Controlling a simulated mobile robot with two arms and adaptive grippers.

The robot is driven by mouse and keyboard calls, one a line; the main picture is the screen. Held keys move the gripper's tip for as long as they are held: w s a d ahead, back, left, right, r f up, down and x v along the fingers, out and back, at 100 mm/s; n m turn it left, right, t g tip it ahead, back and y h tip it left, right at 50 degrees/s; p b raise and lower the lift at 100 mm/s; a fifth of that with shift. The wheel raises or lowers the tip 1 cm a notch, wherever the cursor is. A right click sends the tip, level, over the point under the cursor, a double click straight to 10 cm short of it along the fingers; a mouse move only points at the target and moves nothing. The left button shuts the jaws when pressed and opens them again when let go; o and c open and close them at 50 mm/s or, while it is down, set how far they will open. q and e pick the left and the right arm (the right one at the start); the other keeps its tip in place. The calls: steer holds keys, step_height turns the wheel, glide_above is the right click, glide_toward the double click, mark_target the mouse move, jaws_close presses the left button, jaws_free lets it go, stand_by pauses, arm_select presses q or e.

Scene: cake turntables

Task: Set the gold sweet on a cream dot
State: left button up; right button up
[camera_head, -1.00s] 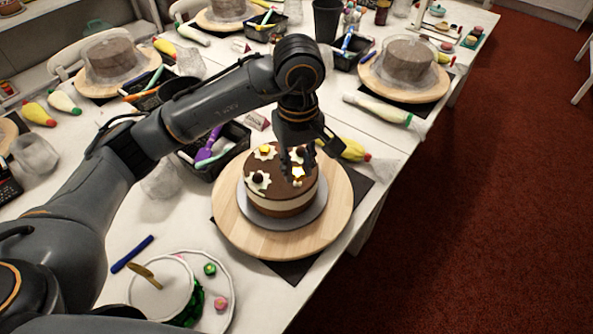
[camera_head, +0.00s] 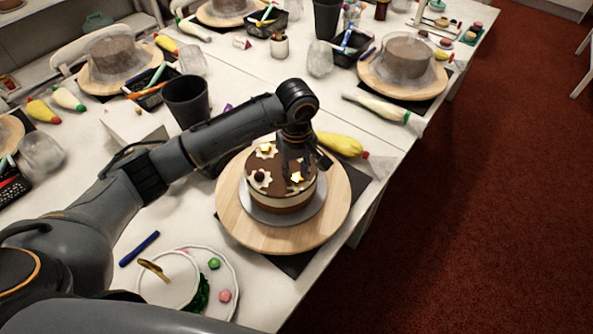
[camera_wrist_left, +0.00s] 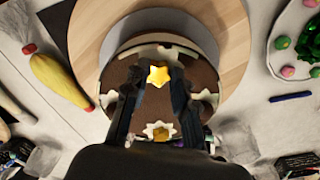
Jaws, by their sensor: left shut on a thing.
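The gold sweet, a bright yellow star (camera_head: 297,179), shows at the near right side of the cake top, and between my fingertips in the left wrist view (camera_wrist_left: 158,76). My left gripper (camera_head: 298,168) is shut on it, low over the cake. The chocolate cake (camera_head: 281,205) has a brown top with cream dots near its rim. One cream dot (camera_head: 253,182) bears a brown ball (camera_head: 260,176); a far one bears another gold sweet (camera_head: 266,148). My fingers hide part of the top, and I cannot tell whether the held star touches cream. My right gripper is not in view.
The cake stands on a grey board on a wooden turntable (camera_head: 237,224). A yellow piping bag (camera_head: 341,145) lies behind it at right. A black cup (camera_head: 187,101) stands behind my arm. A white plate (camera_head: 229,270) with small sweets and a blue pen (camera_head: 139,248) lie at near left.

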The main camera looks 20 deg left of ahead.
mark_target(297, 178)
arm_select(q)
steer(key=shift+f, duration=0.2)
steer(key=o, duration=0.7)
steer(key=shift+r, duration=0.1)
steer(key=shift+o, duration=0.2)
steer(key=shift+r, duration=0.1)
steer(key=shift+r, duration=0.2)
step_height(297, 178, up, 12)
steer(key=b, duration=0.3)
steer(key=shift+f, duration=0.15)
